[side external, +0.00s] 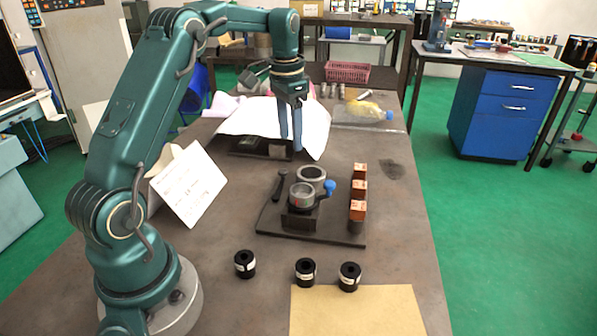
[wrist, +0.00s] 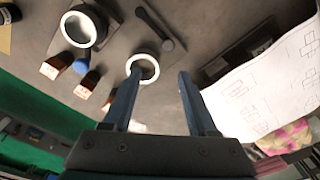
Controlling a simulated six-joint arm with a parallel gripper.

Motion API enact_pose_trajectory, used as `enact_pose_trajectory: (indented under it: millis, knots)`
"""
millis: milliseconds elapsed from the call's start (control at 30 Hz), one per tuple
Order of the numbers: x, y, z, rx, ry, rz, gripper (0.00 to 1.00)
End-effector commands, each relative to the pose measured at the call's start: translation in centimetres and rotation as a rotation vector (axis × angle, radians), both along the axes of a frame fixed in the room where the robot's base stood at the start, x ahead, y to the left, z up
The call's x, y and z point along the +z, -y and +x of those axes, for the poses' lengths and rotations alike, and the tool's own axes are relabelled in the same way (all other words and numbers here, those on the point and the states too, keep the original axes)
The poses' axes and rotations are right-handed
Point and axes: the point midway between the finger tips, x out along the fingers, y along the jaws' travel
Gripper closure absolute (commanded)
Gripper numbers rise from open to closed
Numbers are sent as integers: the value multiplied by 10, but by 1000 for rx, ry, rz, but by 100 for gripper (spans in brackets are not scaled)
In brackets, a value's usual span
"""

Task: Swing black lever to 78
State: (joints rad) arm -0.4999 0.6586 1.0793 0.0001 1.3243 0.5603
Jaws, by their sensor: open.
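The black lever (side external: 280,186) stands tilted at the left of the chuck's dark base plate (side external: 330,238). In the wrist view the lever (wrist: 157,27) runs from upper left to a wider rounded end. A blue ball knob (side external: 330,187) sits on the right side of the cup. My gripper (side external: 291,148) hangs open and empty above and behind the chuck, apart from the lever. Its fingers (wrist: 159,74) are spread in the wrist view. I cannot read any scale number.
Three orange-brown blocks (side external: 359,189) line the plate's right side. Three black collars (side external: 305,271) stand in front, near a tan sheet (side external: 357,311). A white card (side external: 188,186) leans at left. White paper (side external: 262,117) and dark parts lie behind. The table right of the blocks is mostly clear.

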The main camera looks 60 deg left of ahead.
Motion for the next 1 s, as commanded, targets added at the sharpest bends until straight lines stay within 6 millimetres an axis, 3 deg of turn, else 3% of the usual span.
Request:
enact_pose_trajectory:
  millis: [100,200,600,967,1000]
  knots:
    - [-24,-13,-5,39,-46,-27,42]
    - [-36,-17,-10,56,-70,-42,42]
    - [-79,-18,-11,60,-72,-43,42]
    - [-85,-18,-11,60,-69,-40,42]
    - [-85,-18,-11,60,-69,-40,57]
